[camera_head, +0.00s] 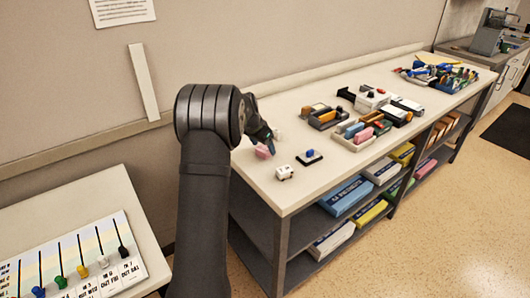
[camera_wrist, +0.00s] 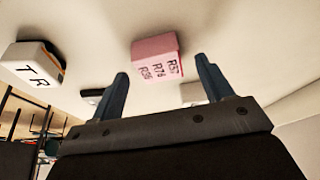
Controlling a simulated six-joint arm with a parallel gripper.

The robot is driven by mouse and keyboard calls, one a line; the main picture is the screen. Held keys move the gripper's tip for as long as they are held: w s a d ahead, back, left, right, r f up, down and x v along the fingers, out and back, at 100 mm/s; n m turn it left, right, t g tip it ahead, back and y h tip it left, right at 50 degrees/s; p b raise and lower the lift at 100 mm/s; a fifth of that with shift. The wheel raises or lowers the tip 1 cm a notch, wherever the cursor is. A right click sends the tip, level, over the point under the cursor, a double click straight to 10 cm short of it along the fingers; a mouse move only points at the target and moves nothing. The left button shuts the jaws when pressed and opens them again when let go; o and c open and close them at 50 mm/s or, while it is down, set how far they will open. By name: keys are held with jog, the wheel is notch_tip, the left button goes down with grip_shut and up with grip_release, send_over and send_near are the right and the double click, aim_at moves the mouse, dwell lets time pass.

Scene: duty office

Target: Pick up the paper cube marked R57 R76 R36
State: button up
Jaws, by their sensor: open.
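The pink paper cube (camera_wrist: 154,50) marked R57 R76 R36 stands on the pale bench top, seen in the wrist view just beyond my fingertips and between their lines. In the head view the pink cube (camera_head: 264,152) is partly hidden by my gripper (camera_head: 272,143). In the wrist view my gripper (camera_wrist: 164,72) is open, with one blue-grey finger on each side and nothing between them. The cube appears apart from both fingers.
A white cube (camera_head: 284,173) with dark marks stands near the bench's front edge; it shows in the wrist view (camera_wrist: 32,62) at left, lettered T R. A blue-knobbed dark stamp (camera_head: 310,157) lies right of it. Trays of stationery (camera_head: 362,135) stand farther right.

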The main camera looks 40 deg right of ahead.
jog(key=shift+x, duration=0.95)
jog(key=c, duration=1.1)
jog(key=shift+r, duration=0.1)
